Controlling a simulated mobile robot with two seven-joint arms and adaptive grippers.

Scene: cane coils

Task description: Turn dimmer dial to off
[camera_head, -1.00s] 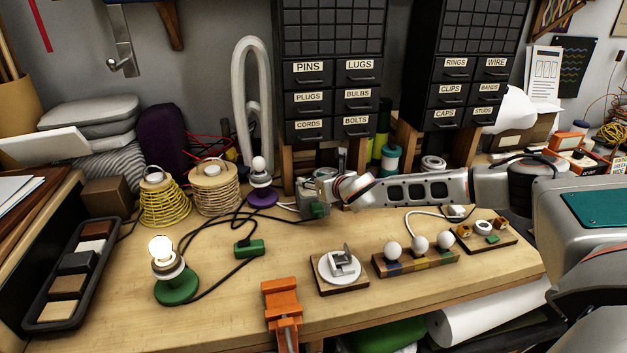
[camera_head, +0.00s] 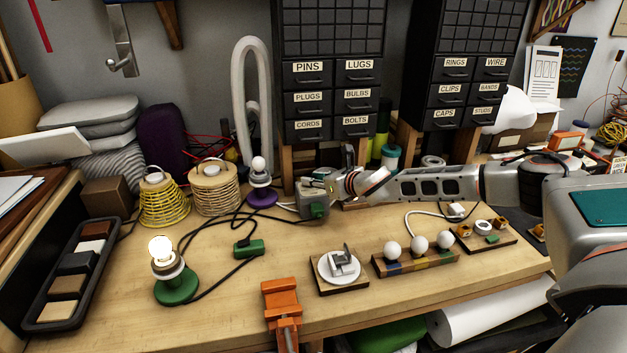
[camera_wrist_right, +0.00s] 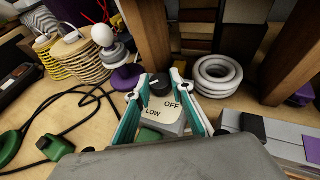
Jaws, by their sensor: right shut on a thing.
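The dimmer is a small grey-white box (camera_head: 304,200) at the back of the bench, below the drawer cabinet. In the right wrist view its face (camera_wrist_right: 160,107) reads OFF and LOW, and its black dial (camera_wrist_right: 158,86) sits between my fingertips. My right gripper (camera_head: 336,181) reaches in from the right; its teal-padded fingers (camera_wrist_right: 160,80) are shut on the dial. The dial's pointer is too small to read surely. The lamp with green base (camera_head: 176,287) at the front left has its bulb (camera_head: 161,249) glowing. My left gripper is out of view.
A purple-based lamp (camera_head: 262,195) stands left of the dimmer. Black cords and a green connector (camera_head: 249,248) lie on the bench. Wooden cabinet legs (camera_wrist_right: 150,40) rise close behind my gripper. White coiled rings (camera_wrist_right: 217,74) lie to its right. An orange vise (camera_head: 281,299) is at the front edge.

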